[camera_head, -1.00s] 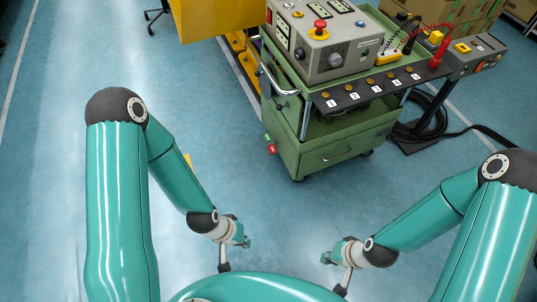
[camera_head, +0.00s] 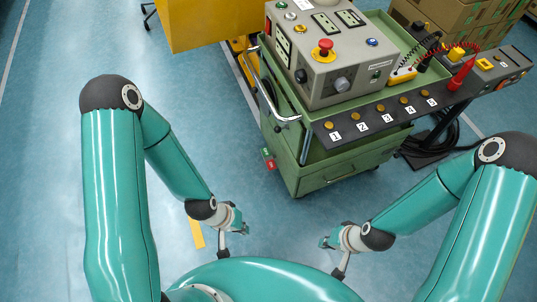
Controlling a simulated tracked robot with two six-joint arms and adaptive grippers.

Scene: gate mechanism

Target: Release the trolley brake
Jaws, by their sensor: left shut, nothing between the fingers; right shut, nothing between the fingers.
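A green trolley (camera_head: 326,183) stands ahead, right of the picture's middle, with a grey control box on top. A small part with a green and a red end, likely the brake pedal (camera_head: 268,160), sticks out low at its left side. My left gripper (camera_head: 224,252) is shut and empty over the floor, left of and nearer than the trolley. My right gripper (camera_head: 335,271) is shut and empty, nearer than the trolley's front. Both are apart from the trolley. The trolley's wheels are mostly hidden.
The grey control box (camera_head: 322,60) carries a red mushroom button (camera_head: 325,47). A numbered dark strip (camera_head: 375,117) runs along the trolley's front edge. A yellow cabinet (camera_head: 205,22) stands behind left; cardboard boxes (camera_head: 455,28) stand behind right. Cables lie on the right floor. The left floor is clear.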

